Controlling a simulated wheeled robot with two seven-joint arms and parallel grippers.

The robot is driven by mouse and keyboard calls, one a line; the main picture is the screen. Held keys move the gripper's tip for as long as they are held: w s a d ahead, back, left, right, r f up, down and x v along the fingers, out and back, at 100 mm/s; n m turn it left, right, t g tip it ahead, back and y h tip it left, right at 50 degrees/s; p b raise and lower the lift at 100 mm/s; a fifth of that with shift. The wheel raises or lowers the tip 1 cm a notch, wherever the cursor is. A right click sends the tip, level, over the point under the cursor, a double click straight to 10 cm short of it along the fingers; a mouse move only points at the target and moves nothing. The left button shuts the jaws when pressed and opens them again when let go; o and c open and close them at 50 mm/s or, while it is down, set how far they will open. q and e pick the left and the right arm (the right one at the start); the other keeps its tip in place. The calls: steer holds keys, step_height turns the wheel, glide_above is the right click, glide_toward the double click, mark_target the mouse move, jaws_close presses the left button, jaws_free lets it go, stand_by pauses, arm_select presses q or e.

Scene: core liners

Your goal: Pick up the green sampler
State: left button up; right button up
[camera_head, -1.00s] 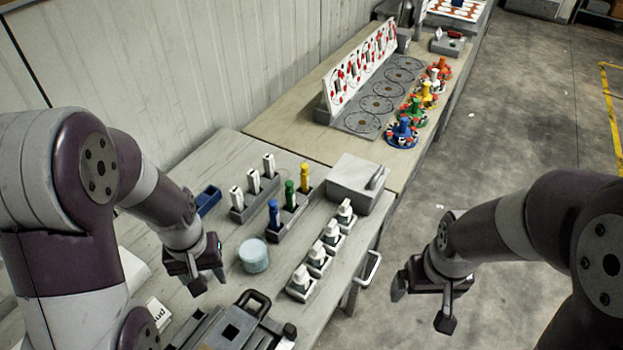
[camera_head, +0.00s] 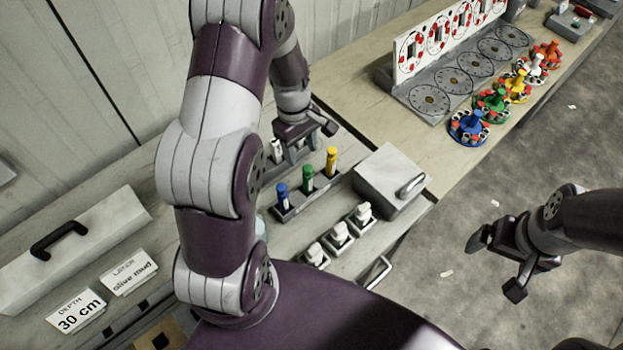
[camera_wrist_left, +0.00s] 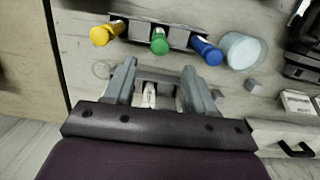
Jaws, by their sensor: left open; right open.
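The green sampler (camera_head: 308,178) stands upright in the middle of a grey rack (camera_head: 290,212), between the blue sampler (camera_head: 282,195) and the yellow sampler (camera_head: 331,160). My left gripper (camera_head: 308,146) is open above the bench, beyond the coloured row, near a white sampler (camera_head: 277,150). In the left wrist view the green sampler (camera_wrist_left: 159,42) lies ahead of the open fingers (camera_wrist_left: 160,68), apart from them. A white object (camera_wrist_left: 149,95) shows between the fingers; I cannot tell whether they touch it. My right gripper (camera_head: 496,266) is open and empty over the floor.
White-topped pieces (camera_head: 340,232) line the bench's front, beside a grey box (camera_head: 388,180). Coloured stands (camera_head: 468,127) and a dial board (camera_head: 440,45) occupy the farther bench. Label cards (camera_head: 77,310) lie at left.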

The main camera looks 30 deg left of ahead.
mark_target(306, 167)
arm_select(q)
steer(key=f, duration=0.3)
steer(key=d+f+p, duration=0.1)
steer(key=f, duration=0.2)
steer(key=f+p, duration=0.1)
steer(key=f, duration=0.1)
steer(key=shift+s+d+f, duration=0.3)
steer(key=shift+d+f, duration=0.1)
steer(key=shift+s+f, duration=0.1)
steer(key=shift+f, duration=0.45)
steer(key=shift+w, duration=0.25)
steer(key=c, duration=0.7)
jaws_close()
steer(key=shift+s, duration=0.15)
arm_select(e)
steer(key=shift+w+r, duration=0.2)
steer(key=shift+r, duration=0.4)
steer(key=shift+w+r, duration=0.15)
steer(key=shift+r, duration=0.4)
